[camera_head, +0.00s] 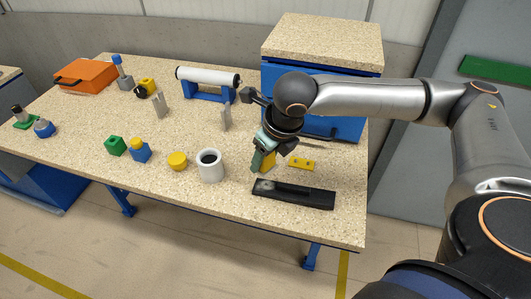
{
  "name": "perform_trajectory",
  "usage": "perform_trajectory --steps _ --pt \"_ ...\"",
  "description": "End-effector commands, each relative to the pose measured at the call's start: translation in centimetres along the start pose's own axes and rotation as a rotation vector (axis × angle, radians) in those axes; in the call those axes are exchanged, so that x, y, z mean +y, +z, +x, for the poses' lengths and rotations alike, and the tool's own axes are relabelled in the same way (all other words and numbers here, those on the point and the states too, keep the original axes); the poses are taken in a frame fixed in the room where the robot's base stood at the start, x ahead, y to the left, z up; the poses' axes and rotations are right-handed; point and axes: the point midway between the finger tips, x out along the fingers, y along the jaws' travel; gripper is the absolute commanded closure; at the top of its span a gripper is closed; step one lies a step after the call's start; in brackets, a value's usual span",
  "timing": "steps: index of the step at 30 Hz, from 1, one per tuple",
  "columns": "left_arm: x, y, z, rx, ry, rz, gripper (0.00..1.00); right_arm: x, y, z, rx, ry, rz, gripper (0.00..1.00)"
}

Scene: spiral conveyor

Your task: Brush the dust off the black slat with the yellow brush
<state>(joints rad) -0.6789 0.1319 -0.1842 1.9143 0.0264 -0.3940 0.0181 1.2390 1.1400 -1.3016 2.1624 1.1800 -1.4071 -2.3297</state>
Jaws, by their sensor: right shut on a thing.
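The black slat (305,197) lies flat near the front right edge of the table. A pale grey patch of dust (265,185) shows on its left end. My right gripper (262,160) points down just above and behind that left end. It is shut on the yellow brush (269,160), which is mostly hidden by the gripper's fingers. I cannot tell whether the brush touches the slat. My left gripper is not in view.
A white cup (209,166) and a yellow disc (177,161) stand left of the slat. A small yellow plate (301,164) lies behind it. A blue cabinet (345,129) stands at the back right. The front left of the table (90,170) is mostly clear.

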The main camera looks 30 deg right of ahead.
Motion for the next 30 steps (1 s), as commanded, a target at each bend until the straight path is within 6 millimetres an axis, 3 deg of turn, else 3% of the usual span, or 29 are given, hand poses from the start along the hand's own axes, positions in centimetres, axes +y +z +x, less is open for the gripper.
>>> perform_trajectory --steps 6,17,23,30 --pt "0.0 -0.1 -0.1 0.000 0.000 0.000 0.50 -0.1 0.2 -0.2 -0.002 0.034 -0.105 1.00" --pt "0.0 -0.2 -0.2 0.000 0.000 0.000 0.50 -0.1 0.2 -0.3 -0.001 0.036 -0.110 1.00" --pt "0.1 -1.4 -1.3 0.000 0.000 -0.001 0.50 -0.1 0.3 -0.7 -0.004 0.036 -0.110 1.00" --pt "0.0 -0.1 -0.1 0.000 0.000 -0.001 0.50 -0.1 -1.0 2.6 -0.005 0.036 -0.109 1.00"
